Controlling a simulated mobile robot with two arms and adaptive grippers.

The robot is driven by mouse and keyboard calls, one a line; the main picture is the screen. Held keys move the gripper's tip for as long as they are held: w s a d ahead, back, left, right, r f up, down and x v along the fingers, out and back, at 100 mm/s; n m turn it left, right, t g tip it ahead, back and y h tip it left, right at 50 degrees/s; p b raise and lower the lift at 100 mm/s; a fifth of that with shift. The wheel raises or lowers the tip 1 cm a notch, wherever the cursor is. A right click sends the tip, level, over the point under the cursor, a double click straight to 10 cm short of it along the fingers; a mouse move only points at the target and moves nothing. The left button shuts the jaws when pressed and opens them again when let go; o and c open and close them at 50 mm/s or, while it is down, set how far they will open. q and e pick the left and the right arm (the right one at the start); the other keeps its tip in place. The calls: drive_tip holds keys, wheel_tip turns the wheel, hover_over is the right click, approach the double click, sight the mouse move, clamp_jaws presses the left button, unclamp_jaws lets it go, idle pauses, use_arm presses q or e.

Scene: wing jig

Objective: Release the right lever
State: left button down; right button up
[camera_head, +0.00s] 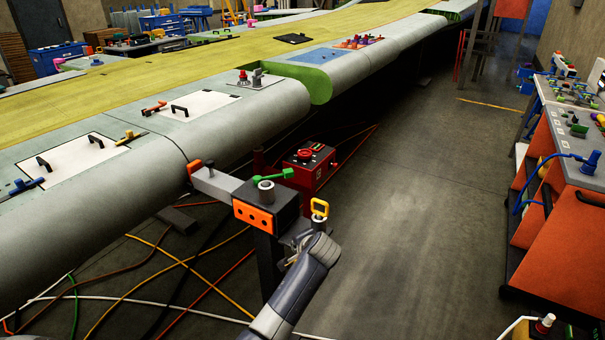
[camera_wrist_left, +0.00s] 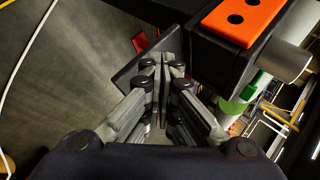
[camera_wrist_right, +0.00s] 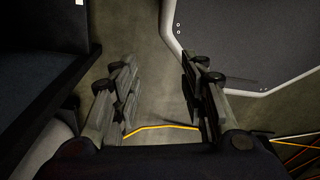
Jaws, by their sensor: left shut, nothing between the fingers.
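A black jig block with an orange plate (camera_head: 254,215) stands at the wing's edge. A green lever (camera_head: 272,176) lies across its top, and a yellow ring-shaped handle (camera_head: 320,208) stands at its right. Which of them is the right lever I cannot tell. My left gripper (camera_head: 294,246) is shut and empty, close beside the block below the yellow handle; contact is unclear. In the left wrist view its fingertips (camera_wrist_left: 164,62) are together beside the dark block with the orange plate (camera_wrist_left: 243,20). My right gripper (camera_wrist_right: 162,82) is open and empty, away from the jig.
The wing (camera_head: 225,135) fills the left, with several handles and levers on its panels. A red box (camera_head: 308,168) stands behind the jig. Cables (camera_head: 185,270) cross the floor at the left. An orange cabinet (camera_head: 560,215) stands at the right; the floor between is clear.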

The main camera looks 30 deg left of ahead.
use_arm(q)
drive_tip(key=w+a+r+m+t+y, duration=0.1)
drive_tip(key=w+a+r+m+y, duration=0.1)
drive_tip(key=w+r, duration=0.9)
drive_tip(key=shift+w+a+r, duration=0.25)
drive_tip(key=shift+a+r, duration=0.35)
drive_tip(key=shift+r, duration=0.25)
use_arm(e)
drive_tip(key=shift+w+r, duration=0.25)
drive_tip(key=shift+r, duration=0.05)
drive_tip(key=shift+f, duration=0.1)
